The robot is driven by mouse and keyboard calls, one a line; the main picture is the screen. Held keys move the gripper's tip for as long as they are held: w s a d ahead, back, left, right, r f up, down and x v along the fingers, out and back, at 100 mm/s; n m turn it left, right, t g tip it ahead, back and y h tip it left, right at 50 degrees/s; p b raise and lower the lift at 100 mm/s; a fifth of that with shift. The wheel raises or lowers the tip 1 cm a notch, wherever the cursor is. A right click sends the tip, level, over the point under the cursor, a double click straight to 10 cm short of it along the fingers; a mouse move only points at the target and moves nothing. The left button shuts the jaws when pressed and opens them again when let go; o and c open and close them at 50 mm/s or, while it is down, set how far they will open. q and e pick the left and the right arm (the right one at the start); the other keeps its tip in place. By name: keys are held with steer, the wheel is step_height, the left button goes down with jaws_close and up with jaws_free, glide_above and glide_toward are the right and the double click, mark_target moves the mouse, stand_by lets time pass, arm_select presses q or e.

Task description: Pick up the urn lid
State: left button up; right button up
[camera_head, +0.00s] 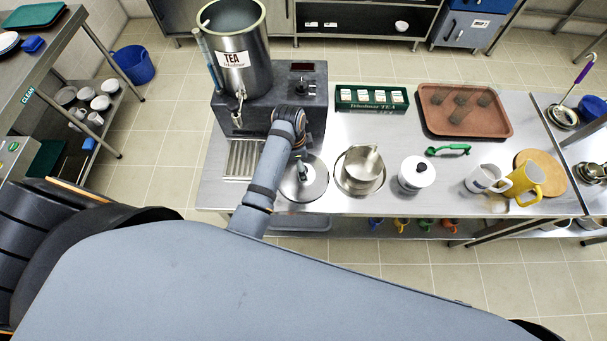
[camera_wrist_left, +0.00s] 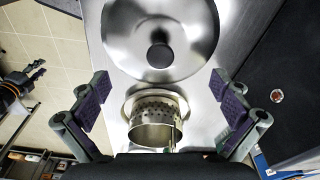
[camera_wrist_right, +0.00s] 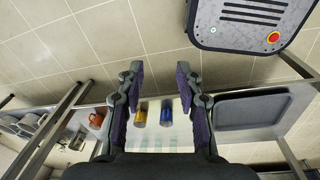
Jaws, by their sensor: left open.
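The urn lid (camera_head: 312,190) is a round shiny metal disc with a black knob, lying on the steel counter in front of the urn's base. It fills the top of the left wrist view (camera_wrist_left: 190,35), knob uppermost. The open steel urn (camera_head: 240,55), labelled TEA, stands on a dark base. My right gripper (camera_wrist_right: 157,72) is open and empty, outside the head view.
A perforated metal cylinder (camera_wrist_left: 155,130) shows below the lid in the left wrist view. A steel pot (camera_head: 345,185) and white lidded jar (camera_head: 414,180) stand right of the lid. A green tea box (camera_head: 371,97) and brown tray (camera_head: 430,122) lie behind.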

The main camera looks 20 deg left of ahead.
mark_target(317, 171)
arm_select(q)
steer(key=shift+w+f, duration=0.1)
steer(key=shift+f, duration=0.4)
steer(key=shift+w+f, duration=0.15)
steer(key=shift+f, duration=0.2)
step_height(317, 171, down, 4)
steer(key=shift+d+r, duration=0.1)
steer(key=shift+d, duration=0.05)
steer(key=shift+f, duration=0.45)
steer(key=c, duration=0.8)
steer(key=shift+s, duration=0.25)
jaws_close()
arm_select(e)
steer(key=shift+w, duration=1)
